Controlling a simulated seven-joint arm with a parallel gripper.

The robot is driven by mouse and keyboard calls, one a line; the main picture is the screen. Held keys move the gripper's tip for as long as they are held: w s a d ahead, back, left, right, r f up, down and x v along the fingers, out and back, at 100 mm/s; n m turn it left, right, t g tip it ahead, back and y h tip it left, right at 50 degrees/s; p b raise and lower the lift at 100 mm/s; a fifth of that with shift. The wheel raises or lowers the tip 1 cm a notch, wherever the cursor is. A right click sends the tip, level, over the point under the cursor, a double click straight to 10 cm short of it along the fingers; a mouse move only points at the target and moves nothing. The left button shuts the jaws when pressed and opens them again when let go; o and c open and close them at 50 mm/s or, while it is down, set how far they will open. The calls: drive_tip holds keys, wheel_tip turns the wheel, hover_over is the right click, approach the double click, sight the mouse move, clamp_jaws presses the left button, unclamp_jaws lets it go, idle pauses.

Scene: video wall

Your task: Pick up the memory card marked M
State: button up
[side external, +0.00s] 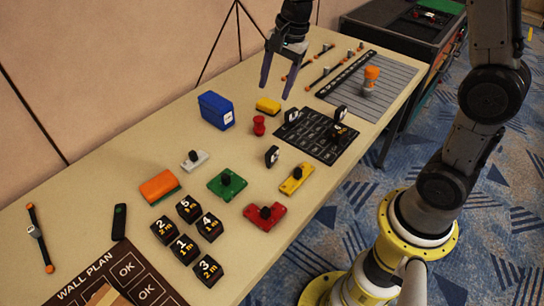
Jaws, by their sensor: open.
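Several small dark cards with white faces, which look like the memory cards, are around a black gridded mat (309,148) at the right-middle of the table. One card (291,115) stands at the mat's far left edge, another card (341,113) at its far right, and a third card (272,156) stands off its near left corner. I cannot read an M on any of them; the marks are too small. My gripper (276,90) hangs above the far part of the table, pointing down, open and empty, with its fingers apart.
Near the mat are a red knob-like piece (259,126), a yellow block (268,106) and a blue box (216,110). An orange-topped piece (371,76) stands on a grey striped mat (393,78). Handled coloured blocks, numbered black cubes (187,248) and a WALL PLAN board (150,291) fill the front.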

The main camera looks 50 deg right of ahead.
drive_tip(key=g, duration=0.2)
hover_over(272, 150)
drive_tip(key=d, duration=0.1)
wheel_tip(272, 150, down, 9)
drive_tip(key=shift+m, duration=0.5)
drive_tip(key=f, duration=0.9)
drive_tip(key=shift+a+f, duration=0.3)
drive_tip(key=shift+a, duration=0.05)
drive_tip(key=shift+a+f, duration=0.2)
drive_tip(key=shift+f, duration=2.65)
drive_tip(key=shift+c, duration=0.3)
clamp_jaws()
